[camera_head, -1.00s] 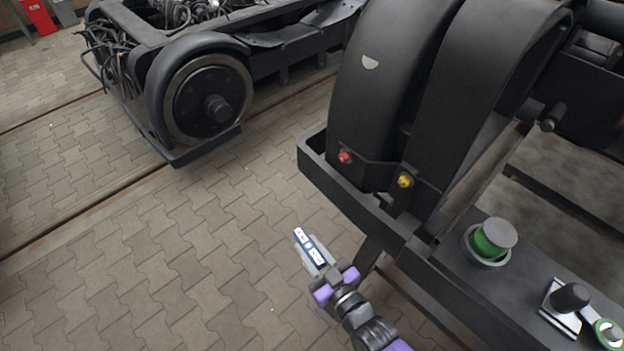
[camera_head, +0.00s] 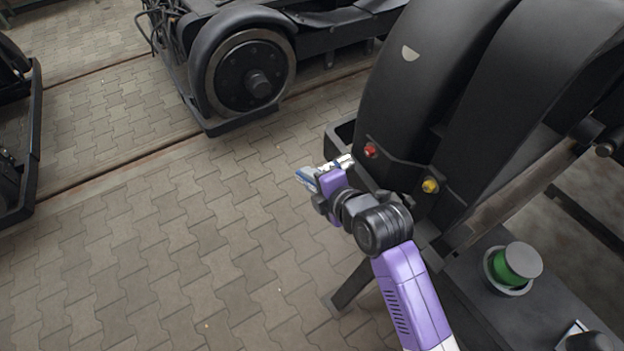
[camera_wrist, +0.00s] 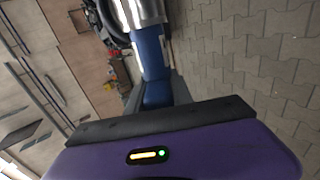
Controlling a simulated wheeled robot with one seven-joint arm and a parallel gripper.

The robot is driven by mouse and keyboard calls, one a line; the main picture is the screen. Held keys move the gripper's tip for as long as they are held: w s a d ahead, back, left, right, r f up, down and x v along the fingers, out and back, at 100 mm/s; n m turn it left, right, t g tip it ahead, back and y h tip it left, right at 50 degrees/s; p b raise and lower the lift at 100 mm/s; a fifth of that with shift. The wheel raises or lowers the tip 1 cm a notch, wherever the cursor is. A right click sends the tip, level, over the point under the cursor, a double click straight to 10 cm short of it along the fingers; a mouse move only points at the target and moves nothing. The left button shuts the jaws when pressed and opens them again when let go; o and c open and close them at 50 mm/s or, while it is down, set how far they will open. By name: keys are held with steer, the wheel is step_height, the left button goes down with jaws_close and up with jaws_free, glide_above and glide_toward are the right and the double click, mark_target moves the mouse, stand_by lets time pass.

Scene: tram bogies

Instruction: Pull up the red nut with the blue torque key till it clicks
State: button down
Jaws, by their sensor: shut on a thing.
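The red nut (camera_head: 370,151) sits on the lower side of the black curved guard of the near bogie. My gripper (camera_head: 324,181) is shut on the blue torque key (camera_head: 307,176), just left of the red nut. The key's pale end points right towards the nut, with a small gap in the picture; I cannot tell the depth. In the wrist view the key's blue handle (camera_wrist: 153,55) stands in the jaws, with a silver metal part at the top edge. The red nut cannot be made out surely there.
A yellow nut (camera_head: 430,185) sits right of the red one on the same guard. A black box-like edge (camera_head: 340,135) juts out beside the red nut. A green cylinder with a grey cap (camera_head: 521,262) stands on the bogie frame.

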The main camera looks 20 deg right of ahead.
mark_target(344, 162)
steer(key=shift+r, duration=0.3)
steer(key=shift+s+r+p, duration=0.1)
steer(key=shift+s+p, duration=0.1)
steer(key=shift+p, duration=0.2)
steer(key=shift+w+d, duration=0.15)
steer(key=shift+d, duration=0.35)
steer(key=shift+w+d+b, duration=0.15)
steer(key=shift+w+d, duration=0.05)
steer(key=shift+d, duration=0.7)
steer(key=shift+w+d+b, duration=0.15)
steer(key=shift+d+b, duration=0.05)
steer(key=shift+d, duration=0.7)
steer(key=shift+w+d+b, duration=0.15)
steer(key=shift+w+d, duration=0.05)
steer(key=shift+d, duration=0.7)
steer(key=shift+f+b, duration=0.25)
steer(key=shift+b, duration=0.25)
steer(key=shift+t+b, duration=0.9)
steer(key=shift+b, duration=1.45)
steer(key=shift+r, duration=0.1)
steer(key=shift+y+b, duration=0.3)
steer(key=shift+b, duration=0.4)
